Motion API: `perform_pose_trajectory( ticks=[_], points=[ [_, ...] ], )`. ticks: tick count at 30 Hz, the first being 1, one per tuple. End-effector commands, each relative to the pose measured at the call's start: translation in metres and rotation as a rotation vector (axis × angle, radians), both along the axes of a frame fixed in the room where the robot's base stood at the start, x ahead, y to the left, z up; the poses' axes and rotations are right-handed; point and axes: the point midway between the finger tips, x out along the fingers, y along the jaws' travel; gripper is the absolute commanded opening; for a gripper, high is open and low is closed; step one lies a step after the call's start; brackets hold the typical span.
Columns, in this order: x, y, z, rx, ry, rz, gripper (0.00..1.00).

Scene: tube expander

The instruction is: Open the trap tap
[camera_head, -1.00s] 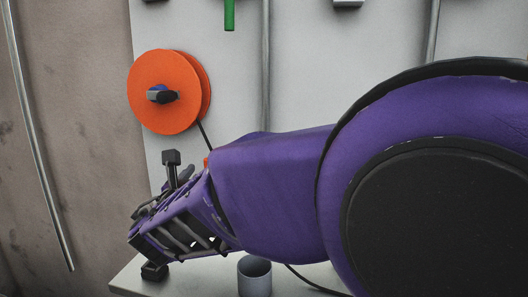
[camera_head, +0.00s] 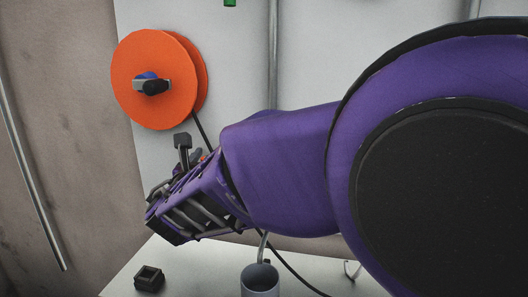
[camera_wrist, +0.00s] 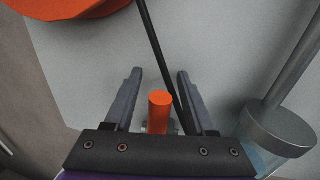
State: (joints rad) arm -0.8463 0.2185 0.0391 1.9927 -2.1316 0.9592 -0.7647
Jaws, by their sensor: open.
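A short orange cylinder (camera_wrist: 160,108), possibly the tap handle, stands between my gripper's fingers in the wrist view. A small metal part shows at its base; the rest is hidden by the gripper body. My gripper (camera_wrist: 160,73) is open, with one dark finger on each side of the cylinder. The right finger is near a thin black line; I cannot tell whether anything touches. In the head view my purple arm reaches left, with my gripper body (camera_head: 195,200) in front of the panel, hiding much of the tap area.
A large orange reel (camera_head: 140,105) with a blue and black knob is on the panel above my gripper. A grey cup (camera_head: 260,282) and a small black block (camera_head: 149,279) are on the white ledge below. A grey pipe with a round base (camera_wrist: 278,128) is right of my gripper.

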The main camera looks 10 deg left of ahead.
Motion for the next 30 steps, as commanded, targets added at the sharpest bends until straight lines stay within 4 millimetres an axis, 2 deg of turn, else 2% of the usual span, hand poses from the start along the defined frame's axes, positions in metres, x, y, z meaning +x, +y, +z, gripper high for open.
perform_pose_trajectory(
  ticks=[3,12,30],
  points=[
    [-0.0001,0.0,0.0001,0.0,0.0,0.0,0.54],
    [0.0,0.0,0.0,0.001,0.0,0.0,0.0],
    [0.0001,-0.0001,0.0002,0.001,0.0,-0.001,0.0]
  ],
)
